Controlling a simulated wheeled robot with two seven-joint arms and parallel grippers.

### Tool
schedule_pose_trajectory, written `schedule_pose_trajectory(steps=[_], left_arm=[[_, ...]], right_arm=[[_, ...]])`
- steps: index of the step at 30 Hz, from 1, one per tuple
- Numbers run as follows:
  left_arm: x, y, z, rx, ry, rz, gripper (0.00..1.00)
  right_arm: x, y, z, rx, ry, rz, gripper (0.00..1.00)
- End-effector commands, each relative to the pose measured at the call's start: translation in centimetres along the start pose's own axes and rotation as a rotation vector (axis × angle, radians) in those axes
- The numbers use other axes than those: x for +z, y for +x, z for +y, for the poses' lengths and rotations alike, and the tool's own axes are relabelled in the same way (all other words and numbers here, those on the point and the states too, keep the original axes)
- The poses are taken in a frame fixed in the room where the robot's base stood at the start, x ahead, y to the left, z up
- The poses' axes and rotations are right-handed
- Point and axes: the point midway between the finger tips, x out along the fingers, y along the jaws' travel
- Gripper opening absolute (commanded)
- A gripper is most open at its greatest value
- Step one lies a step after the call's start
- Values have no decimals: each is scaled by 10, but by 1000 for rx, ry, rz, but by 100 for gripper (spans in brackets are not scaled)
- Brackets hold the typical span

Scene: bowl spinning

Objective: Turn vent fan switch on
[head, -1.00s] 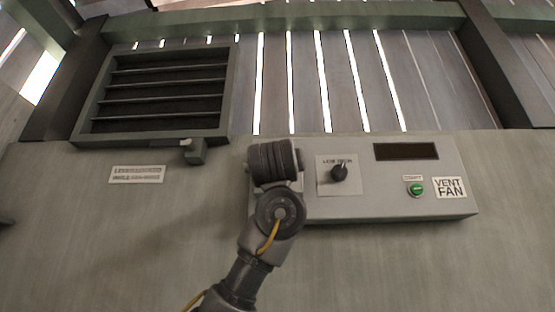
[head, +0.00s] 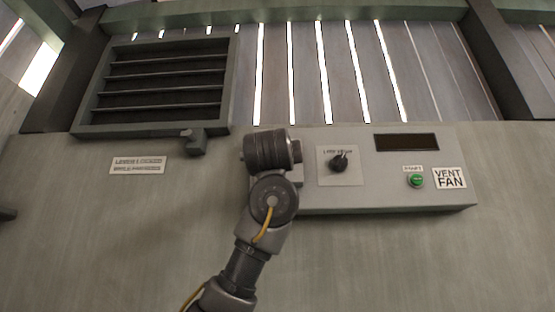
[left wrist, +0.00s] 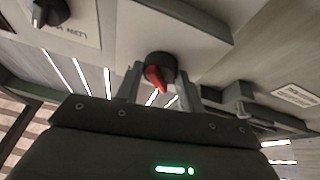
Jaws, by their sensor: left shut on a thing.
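The vent fan panel (head: 350,200) is a grey box on the wall, with a "VENT FAN" label (head: 450,178) at its right end. A rotary switch with a red handle on a dark round base (left wrist: 158,74) shows in the left wrist view, on the panel's end section. My left gripper (left wrist: 157,92) has its two fingers on either side of the red handle and is shut on it. In the head view my left wrist (head: 270,155) covers this switch and the fingertips. My right gripper is in neither view.
A black knob (head: 339,162) sits on a pale plate right of my wrist. The panel also has a dark display (head: 406,142) and a green button (head: 416,181). A louvred vent (head: 160,82) with a small latch (head: 195,141) is at the upper left.

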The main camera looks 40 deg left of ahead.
Motion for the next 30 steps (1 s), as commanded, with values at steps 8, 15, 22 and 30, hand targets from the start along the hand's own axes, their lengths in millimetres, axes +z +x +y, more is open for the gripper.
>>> schedule_pose_trajectory(steps=[8,15,22,30], left_arm=[[0,-1,-2,82,197,-14,16],[-2,0,-4,166,411,-29,16],[-5,0,-5,246,614,-45,16],[-7,1,-6,341,853,-63,16]], right_arm=[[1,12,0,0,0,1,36],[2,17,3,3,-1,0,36],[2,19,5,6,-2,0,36],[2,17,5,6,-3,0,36]])
